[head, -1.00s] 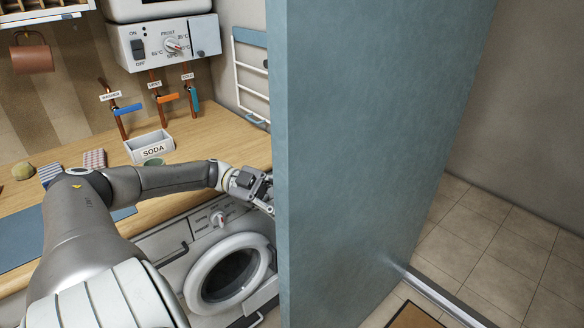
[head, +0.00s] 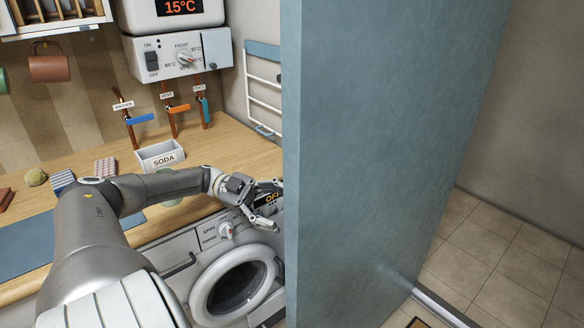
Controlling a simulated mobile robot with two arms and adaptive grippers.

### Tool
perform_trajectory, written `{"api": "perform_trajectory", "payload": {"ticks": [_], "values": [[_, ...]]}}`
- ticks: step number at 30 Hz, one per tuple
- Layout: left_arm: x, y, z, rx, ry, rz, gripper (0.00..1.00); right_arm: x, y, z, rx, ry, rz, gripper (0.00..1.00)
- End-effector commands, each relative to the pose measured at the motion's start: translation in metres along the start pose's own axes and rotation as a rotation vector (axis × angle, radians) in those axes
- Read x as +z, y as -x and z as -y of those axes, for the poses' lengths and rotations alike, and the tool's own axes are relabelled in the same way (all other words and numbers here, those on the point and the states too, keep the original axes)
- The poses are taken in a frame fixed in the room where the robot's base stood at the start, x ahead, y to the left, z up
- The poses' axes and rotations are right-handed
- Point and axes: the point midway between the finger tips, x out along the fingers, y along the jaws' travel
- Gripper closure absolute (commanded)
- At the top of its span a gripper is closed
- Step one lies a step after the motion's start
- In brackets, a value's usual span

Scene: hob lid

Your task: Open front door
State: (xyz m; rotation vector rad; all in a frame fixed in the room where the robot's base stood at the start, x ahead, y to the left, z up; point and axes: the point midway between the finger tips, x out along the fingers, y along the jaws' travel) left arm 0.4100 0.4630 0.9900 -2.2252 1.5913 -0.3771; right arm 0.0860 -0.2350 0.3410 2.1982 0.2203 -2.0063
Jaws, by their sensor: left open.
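The front door (head: 375,150) is a tall blue-grey panel that stands ajar in the middle of the head view. Beyond its right edge a tiled floor shows. My left gripper (head: 272,205) is open and empty, left of the door's near edge and in front of the washing machine's top. I cannot tell whether a fingertip touches the door. No handle shows on the visible face of the door. My right gripper is not in view.
A washing machine (head: 199,300) stands under the wooden worktop (head: 215,140), close below my left gripper. A SODA box (head: 160,156) sits on the worktop. A metal threshold (head: 440,303) and tiled floor (head: 500,262) lie right of the door, with free room there.

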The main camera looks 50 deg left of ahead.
Motion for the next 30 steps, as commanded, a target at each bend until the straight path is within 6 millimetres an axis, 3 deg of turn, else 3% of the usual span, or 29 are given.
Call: {"api": "perform_trajectory", "payload": {"ticks": [9, 30], "values": [[0.0, 0.022, 0.0, -0.001, 0.001, 0.0, 0.33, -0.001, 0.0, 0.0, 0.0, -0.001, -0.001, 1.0], [0.0, 0.022, -0.001, 0.0, 0.001, 0.0, 0.33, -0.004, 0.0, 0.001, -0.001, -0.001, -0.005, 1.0]]}}
